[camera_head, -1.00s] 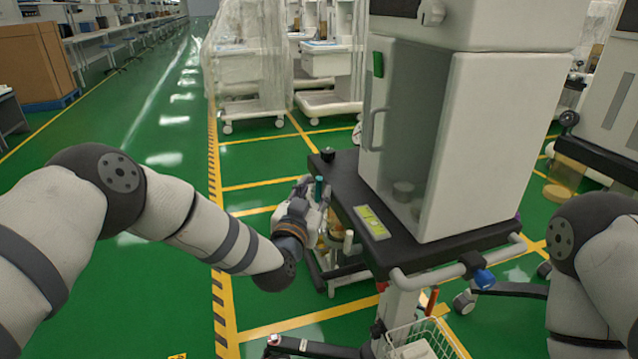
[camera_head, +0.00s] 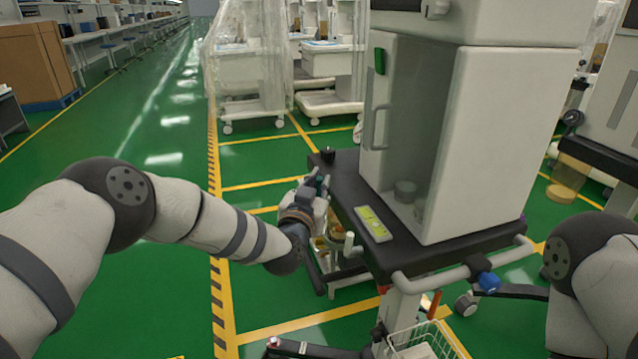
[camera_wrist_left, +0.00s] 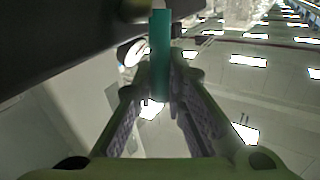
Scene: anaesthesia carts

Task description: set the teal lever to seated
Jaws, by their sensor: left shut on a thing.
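The teal lever (camera_wrist_left: 160,55) stands between the fingers of my left gripper (camera_wrist_left: 158,88) in the left wrist view. The fingers are closed on its lower part and its upper end sticks out past them. In the head view my left gripper (camera_head: 318,182) is at the left edge of the cart's dark top, and only a small teal bit of the lever shows there. The lever's base and any markings for its positions are hidden. My right arm shows at the right edge, but its gripper is out of view.
The cart (camera_head: 345,180) carries a white cabinet (camera_head: 490,140) with a clear door and handle. A green-yellow label (camera_head: 372,224) lies on its top. Green floor is free to the left.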

